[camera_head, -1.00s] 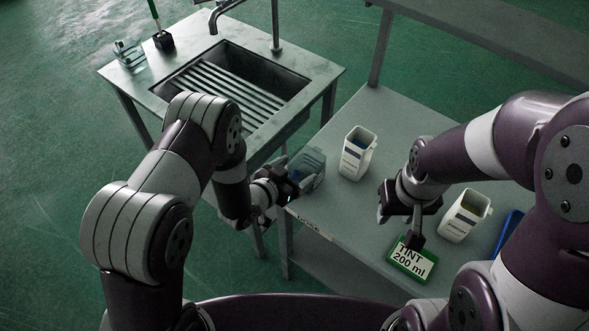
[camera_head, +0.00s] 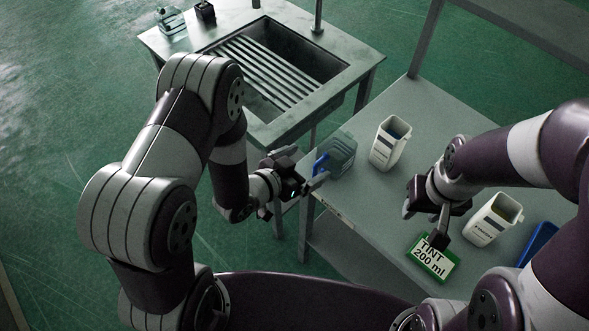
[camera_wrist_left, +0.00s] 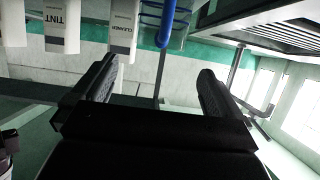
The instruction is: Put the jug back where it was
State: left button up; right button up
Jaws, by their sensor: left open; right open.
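A clear jug (camera_head: 343,152) with a blue handle (camera_head: 321,164) stands near the left edge of the grey table. My left gripper (camera_head: 316,182) is open just in front of the handle, and appears apart from it. In the left wrist view the blue handle (camera_wrist_left: 166,25) shows beyond the open, empty fingers (camera_wrist_left: 158,85). My right gripper (camera_head: 424,222) is open above the table, near the green-framed sign reading TINT 200 ml (camera_head: 432,258).
A white container (camera_head: 388,146) stands right of the jug, another (camera_head: 490,222) farther right beside a blue object (camera_head: 538,243). A sink unit (camera_head: 345,93) lies behind, with a clear vessel (camera_head: 171,22) and a dark holder (camera_head: 205,12) on its far left corner.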

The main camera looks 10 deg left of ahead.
pick_arm(q)
jog(key=s+a+r+n+g+y, duration=0.1)
jog(key=a+r+n+g+y, duration=0.15)
jog(key=a+y, duration=0.55)
jog(key=s+a+r+n+g, duration=0.2)
jog(key=s+g, duration=0.1)
jog(key=s, duration=0.2)
jog(key=s+a+r+n+g, duration=0.2)
jog(key=s+r+g, duration=0.1)
jog(key=s, duration=0.3)
jog(key=shift+a+r+g, duration=0.25)
jog(key=shift+a+g, duration=0.05)
jog(key=shift+g, duration=0.25)
jog(key=shift+n, duration=0.25)
